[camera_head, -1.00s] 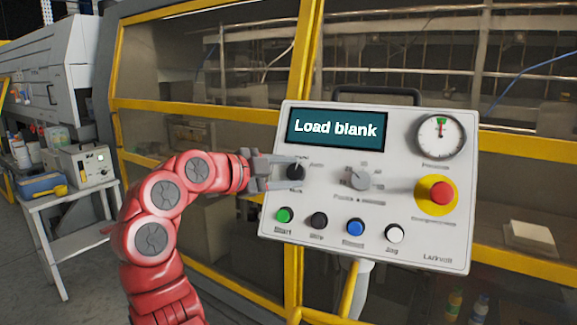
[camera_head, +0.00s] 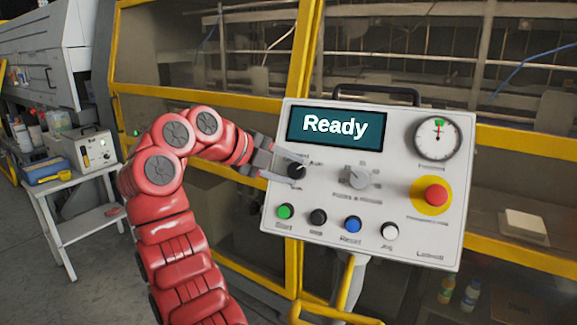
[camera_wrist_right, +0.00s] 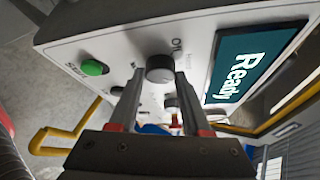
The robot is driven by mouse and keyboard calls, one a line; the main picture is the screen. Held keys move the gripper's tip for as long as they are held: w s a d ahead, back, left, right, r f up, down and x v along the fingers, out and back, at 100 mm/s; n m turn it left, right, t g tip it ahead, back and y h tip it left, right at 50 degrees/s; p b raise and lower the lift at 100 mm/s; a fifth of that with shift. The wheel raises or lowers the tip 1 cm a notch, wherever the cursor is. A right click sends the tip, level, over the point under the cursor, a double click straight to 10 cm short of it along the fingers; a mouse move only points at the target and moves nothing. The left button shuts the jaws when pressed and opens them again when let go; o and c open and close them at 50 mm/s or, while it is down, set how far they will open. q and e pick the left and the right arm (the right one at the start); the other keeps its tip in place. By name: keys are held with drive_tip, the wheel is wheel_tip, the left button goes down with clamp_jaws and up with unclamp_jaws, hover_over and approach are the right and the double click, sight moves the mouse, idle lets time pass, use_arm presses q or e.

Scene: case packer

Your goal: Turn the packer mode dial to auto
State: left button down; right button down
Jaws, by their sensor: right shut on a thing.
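The packer mode dial (camera_head: 297,170) is a small black knob on the left of the pale control panel (camera_head: 318,252), below the screen (camera_head: 335,128), which reads "Ready". Small labels around the dial are mostly too blurred to read, and I cannot tell which one it points to. My right gripper (camera_head: 288,171) reaches it from the left, shut on the dial with one finger on each side. The right wrist view shows the dial (camera_wrist_right: 160,68) between the two fingertips (camera_wrist_right: 159,80). My left gripper is not in view.
A grey selector (camera_head: 358,177) sits right of the dial. Below are the green start button (camera_head: 285,211), a black, a blue (camera_head: 352,223) and a white button. A red emergency stop (camera_head: 436,195) and a gauge (camera_head: 437,138) are at the right. The yellow-framed machine stands behind.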

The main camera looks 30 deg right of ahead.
idle(0.5)
drive_tip(key=shift+c, duration=1.8)
unclamp_jaws()
drive_tip(key=p+v, duration=0.9)
drive_tip(key=v, duration=0.8)
drive_tip(key=shift+r+p, duration=0.15)
drive_tip(key=shift+p, duration=0.25)
drive_tip(key=shift+a, duration=0.1)
